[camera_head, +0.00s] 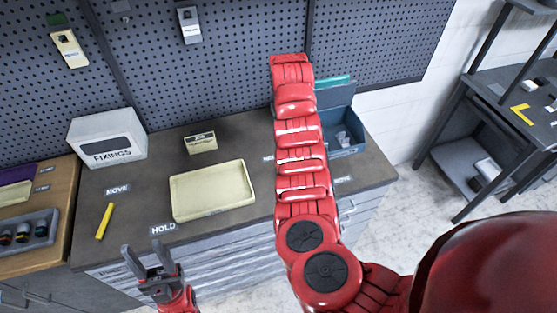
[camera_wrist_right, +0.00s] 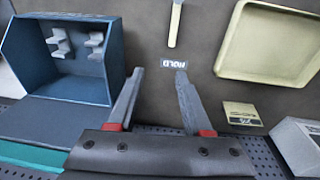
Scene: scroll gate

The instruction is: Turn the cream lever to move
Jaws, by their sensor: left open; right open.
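The cream lever (camera_wrist_right: 174,24) shows at the top of the right wrist view, lying on the dark bench top beyond a label that reads HOLD upside down (camera_wrist_right: 173,63). In the head view my right arm hides it. My right gripper (camera_wrist_right: 160,75) is open and empty, its fingertips just short of the label and apart from the lever. My left gripper (camera_head: 151,252) is open and empty in front of the bench's front edge. A yellow lever (camera_head: 104,221) lies on the left of the bench between a MOVE label (camera_head: 117,190) and a HOLD label (camera_head: 163,229).
A cream tray (camera_head: 212,215) sits mid-bench, with a small cream box (camera_head: 200,143) behind it. A white FIXINGS box (camera_head: 107,139) stands at the back left. A blue bin (camera_wrist_right: 109,60) stands beside my right gripper. A pegboard (camera_head: 220,90) rises behind the bench.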

